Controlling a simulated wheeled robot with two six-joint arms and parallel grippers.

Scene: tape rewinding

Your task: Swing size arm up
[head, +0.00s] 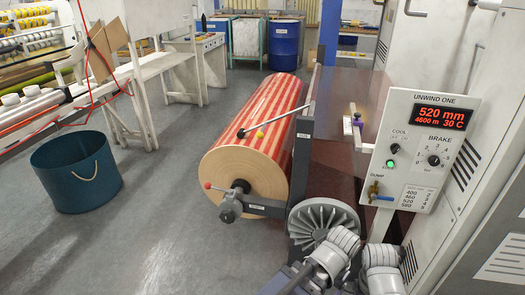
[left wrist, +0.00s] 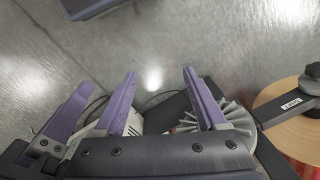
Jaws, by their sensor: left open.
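The size arm (head: 286,112) is a thin dark rod. It reaches from the grey frame beside the roll out over the red-and-cream striped roll (head: 241,148), and its dark tip appears to rest on the roll's top. A small yellow ball (head: 260,134) shows beside the rod. In the left wrist view, my left gripper (left wrist: 160,73) is open and empty, its two purple fingers apart over grey floor. A further purple finger-like part at that view's left may belong to my right gripper; its opening cannot be told. Neither gripper's fingers show clearly in the head view.
The control panel (head: 428,150) reads 520 mm, right of the machine. A finned grey wheel (head: 322,222) stands at the roll's near right and also shows in the left wrist view (left wrist: 228,112). A blue bin (head: 78,178) stands left. Floor between bin and roll is clear.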

